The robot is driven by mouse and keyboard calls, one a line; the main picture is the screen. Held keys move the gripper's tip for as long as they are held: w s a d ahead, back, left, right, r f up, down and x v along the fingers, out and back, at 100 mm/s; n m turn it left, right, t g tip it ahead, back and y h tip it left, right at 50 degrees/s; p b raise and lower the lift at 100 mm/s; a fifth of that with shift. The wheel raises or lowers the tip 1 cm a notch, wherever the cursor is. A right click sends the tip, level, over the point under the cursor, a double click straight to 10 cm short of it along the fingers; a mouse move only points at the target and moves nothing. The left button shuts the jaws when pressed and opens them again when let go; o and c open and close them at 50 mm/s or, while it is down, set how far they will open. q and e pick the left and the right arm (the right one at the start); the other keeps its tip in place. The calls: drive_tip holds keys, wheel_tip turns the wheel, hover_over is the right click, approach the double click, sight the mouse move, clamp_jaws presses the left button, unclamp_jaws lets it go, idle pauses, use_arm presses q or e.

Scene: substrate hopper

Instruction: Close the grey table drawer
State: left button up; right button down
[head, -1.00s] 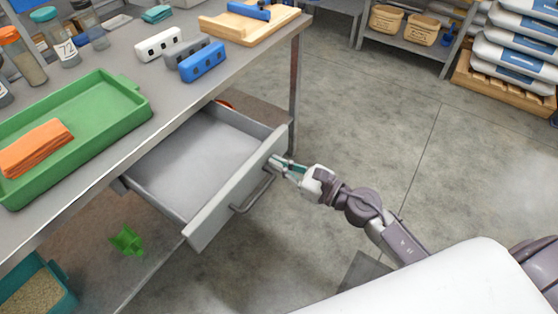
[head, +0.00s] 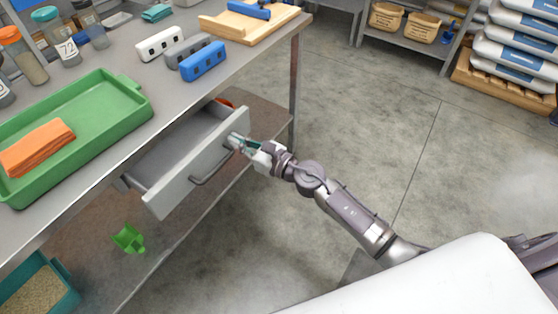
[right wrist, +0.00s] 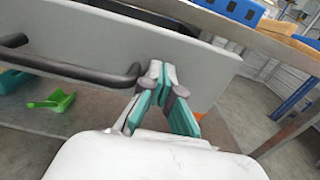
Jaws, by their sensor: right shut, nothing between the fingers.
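The grey table drawer (head: 200,166) is partly open under the tabletop, and its empty inside shows in the head view. Its front panel carries a dark bar handle (head: 212,169). My right gripper (head: 236,142) is shut and empty, with its fingertips at the front panel near its right end, beside the handle. In the right wrist view the shut fingers (right wrist: 158,70) are against or very close to the drawer front (right wrist: 195,60), just right of the handle (right wrist: 75,70). My left gripper is not in view.
On the tabletop are a green tray (head: 135,120) with an orange cloth (head: 38,147), several jars, and power-strip-like blocks (head: 203,62). A green scoop (head: 128,239) and a teal bin (head: 62,275) are on the lower shelf. The floor to the right is clear.

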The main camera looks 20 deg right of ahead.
sight(207, 132)
drive_tip(key=b+x, duration=0.1)
drive_tip(key=x, duration=0.4)
drive_tip(key=shift+w+a+f, duration=0.1)
drive_tip(key=b+x, duration=0.1)
drive_tip(key=x, duration=0.4)
drive_tip(key=shift+w+a, duration=0.35)
drive_tip(key=shift+w, duration=0.05)
drive_tip(key=shift+r+b, duration=0.25)
drive_tip(key=shift+b, duration=0.05)
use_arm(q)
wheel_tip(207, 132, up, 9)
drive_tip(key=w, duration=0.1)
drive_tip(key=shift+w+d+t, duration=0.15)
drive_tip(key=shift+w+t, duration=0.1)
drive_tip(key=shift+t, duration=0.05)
use_arm(e)
drive_tip(key=shift+w+r, duration=0.1)
drive_tip(key=shift+r, duration=0.05)
